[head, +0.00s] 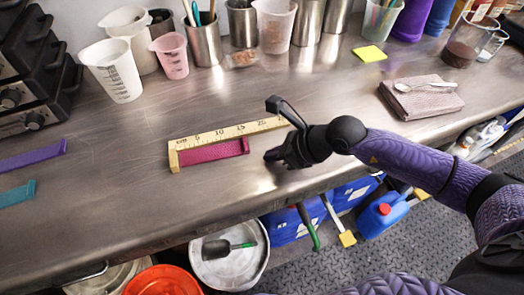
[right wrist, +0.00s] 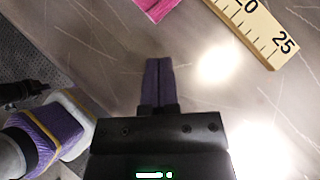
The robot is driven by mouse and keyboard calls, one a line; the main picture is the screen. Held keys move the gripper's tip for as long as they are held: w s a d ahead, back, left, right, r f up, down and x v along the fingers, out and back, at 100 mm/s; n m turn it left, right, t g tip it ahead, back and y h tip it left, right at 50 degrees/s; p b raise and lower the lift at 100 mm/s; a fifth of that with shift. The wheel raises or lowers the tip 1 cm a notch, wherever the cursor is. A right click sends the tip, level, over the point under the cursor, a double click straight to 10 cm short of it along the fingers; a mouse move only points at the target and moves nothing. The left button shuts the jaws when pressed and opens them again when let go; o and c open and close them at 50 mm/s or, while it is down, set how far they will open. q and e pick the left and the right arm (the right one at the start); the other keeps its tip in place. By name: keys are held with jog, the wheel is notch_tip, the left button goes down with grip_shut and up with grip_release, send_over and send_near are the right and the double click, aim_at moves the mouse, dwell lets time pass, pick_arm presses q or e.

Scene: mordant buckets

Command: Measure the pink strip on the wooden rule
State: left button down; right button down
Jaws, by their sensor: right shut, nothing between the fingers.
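The pink strip (head: 213,152) lies flat on the bench along the front edge of the wooden rule (head: 228,133). Its left end is close to the rule's end block (head: 173,158); I cannot tell whether they touch. Its right end is near the 15 mark. My right gripper (head: 270,157) is shut and empty, low over the bench just right of the strip. In the right wrist view, its closed fingers (right wrist: 158,64) point toward the strip's end (right wrist: 157,8), apart from it. The rule (right wrist: 262,30) shows there up to 25. My left gripper is not in view.
A purple strip (head: 32,157) and a teal strip (head: 17,193) lie at the left. Cups and steel beakers (head: 203,42) line the back. A yellow pad (head: 369,54) and a folded cloth (head: 421,97) lie at the right. The bench front is clear.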

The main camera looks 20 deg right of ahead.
aim_at(249, 149)
jog(key=shift+w+a, duration=0.8)
jog(key=shift+a, duration=0.05)
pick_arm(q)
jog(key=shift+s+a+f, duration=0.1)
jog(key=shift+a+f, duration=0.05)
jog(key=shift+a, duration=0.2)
pick_arm(e)
jog(key=shift+w+a, duration=0.1)
jog(key=shift+a, duration=0.1)
jog(key=shift+w+a, duration=0.65)
jog(key=shift+a, duration=0.05)
